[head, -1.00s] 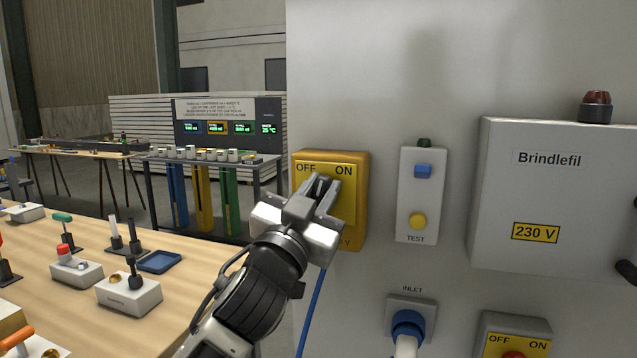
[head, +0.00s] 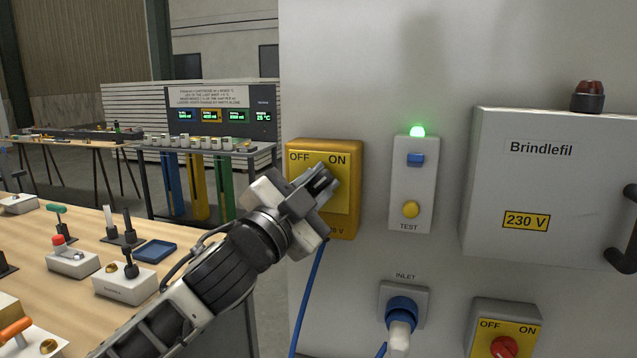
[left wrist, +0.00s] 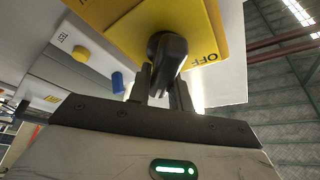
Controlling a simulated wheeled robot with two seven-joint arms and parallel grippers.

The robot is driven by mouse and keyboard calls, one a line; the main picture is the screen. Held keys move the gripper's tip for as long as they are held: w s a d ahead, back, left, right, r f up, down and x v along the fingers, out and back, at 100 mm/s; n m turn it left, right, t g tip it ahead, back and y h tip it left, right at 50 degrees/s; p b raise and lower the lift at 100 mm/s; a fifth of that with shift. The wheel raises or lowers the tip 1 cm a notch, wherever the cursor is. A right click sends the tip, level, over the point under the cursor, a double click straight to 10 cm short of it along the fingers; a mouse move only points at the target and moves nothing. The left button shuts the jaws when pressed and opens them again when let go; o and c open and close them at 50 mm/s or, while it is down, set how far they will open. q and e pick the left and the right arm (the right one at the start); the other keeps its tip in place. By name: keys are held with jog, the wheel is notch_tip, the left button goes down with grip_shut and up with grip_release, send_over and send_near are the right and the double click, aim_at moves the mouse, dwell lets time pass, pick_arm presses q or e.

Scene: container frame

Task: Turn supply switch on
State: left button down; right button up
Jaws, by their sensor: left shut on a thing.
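The supply switch (head: 299,172) is a yellow box with OFF and ON labels, on the grey wall panel left of the test box. My left gripper (head: 322,182) is at its front and tilted toward the ON side. In the left wrist view, my left gripper (left wrist: 165,88) is shut on the black switch knob (left wrist: 168,50), with a finger on each side. The knob is mostly hidden by the gripper in the head view. A green lamp (head: 418,131) on top of the test box glows. My right gripper is not in view.
The test box (head: 400,190) has a blue rocker and a yellow button. A blue plug sits in the inlet (head: 415,292) below. A grey Brindlefil cabinet (head: 530,185) stands out at right. A wooden workbench (head: 75,220) with small devices is at left.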

pick_arm(q)
jog(key=shift+w+a+f+y, duration=0.15)
jog(key=shift+w+f+y, duration=0.15)
jog(key=shift+f, duration=0.3)
jog(key=c, duration=1.3)
grip_release()
jog(key=shift+w+a+r, duration=0.1)
jog(key=shift+a, duration=0.05)
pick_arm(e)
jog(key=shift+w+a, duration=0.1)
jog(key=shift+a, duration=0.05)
pick_arm(q)
jog(key=shift+s, duration=0.4)
jog(key=b+v, duration=0.4)
jog(key=v, duration=1.1)
jog(key=shift+a, duration=0.25)
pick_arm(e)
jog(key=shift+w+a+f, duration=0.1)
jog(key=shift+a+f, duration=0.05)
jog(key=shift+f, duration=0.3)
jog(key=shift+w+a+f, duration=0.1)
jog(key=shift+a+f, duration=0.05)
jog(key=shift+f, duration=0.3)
